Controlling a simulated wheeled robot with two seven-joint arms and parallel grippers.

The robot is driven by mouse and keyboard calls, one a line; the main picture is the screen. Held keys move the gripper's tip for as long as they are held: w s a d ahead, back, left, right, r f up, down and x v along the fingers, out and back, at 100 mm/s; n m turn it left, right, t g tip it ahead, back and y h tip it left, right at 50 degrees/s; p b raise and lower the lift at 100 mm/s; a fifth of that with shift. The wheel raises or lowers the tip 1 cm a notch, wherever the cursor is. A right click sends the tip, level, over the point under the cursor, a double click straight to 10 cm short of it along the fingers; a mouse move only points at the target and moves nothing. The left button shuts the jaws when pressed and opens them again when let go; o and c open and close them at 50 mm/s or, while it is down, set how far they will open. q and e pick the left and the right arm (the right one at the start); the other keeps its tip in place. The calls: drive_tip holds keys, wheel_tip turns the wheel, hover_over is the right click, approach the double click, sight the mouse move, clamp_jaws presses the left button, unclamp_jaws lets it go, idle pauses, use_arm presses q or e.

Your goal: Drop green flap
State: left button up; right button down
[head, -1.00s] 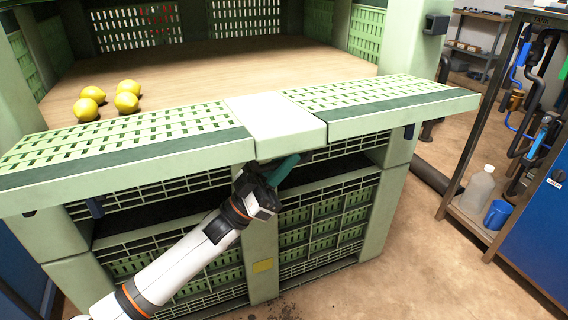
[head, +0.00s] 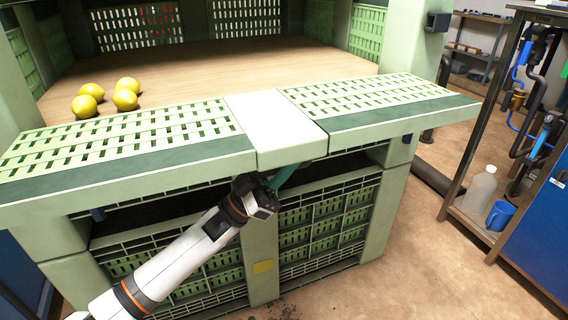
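The green flap (head: 140,170) spans the front of a large pale green bin, with slotted panels left and right and a plain pale middle block (head: 272,122). It leans outward, its slotted face mostly turned up. My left gripper (head: 285,174) is below the flap's front edge, near the middle block. Its teal fingers reach up to the edge and their tips are partly hidden by it. I cannot tell if they touch or grip the flap, or how far apart they are. My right gripper is not in view.
Several yellow lemons (head: 125,99) lie on the bin's wooden floor (head: 230,68) at the left. Below the flap is a slotted lower wall (head: 322,225). A metal rack at the right holds a clear bottle (head: 480,187) and a blue mug (head: 500,215). Brown floor lies between.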

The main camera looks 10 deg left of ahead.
use_arm(q)
drive_tip(key=shift+o, duration=0.3)
drive_tip(key=shift+f, duration=0.25)
drive_tip(key=shift+s+a+f, duration=0.15)
drive_tip(key=shift+a+f, duration=0.05)
drive_tip(key=shift+f, duration=0.05)
drive_tip(key=v, duration=1.1)
drive_tip(key=shift+s, duration=0.1)
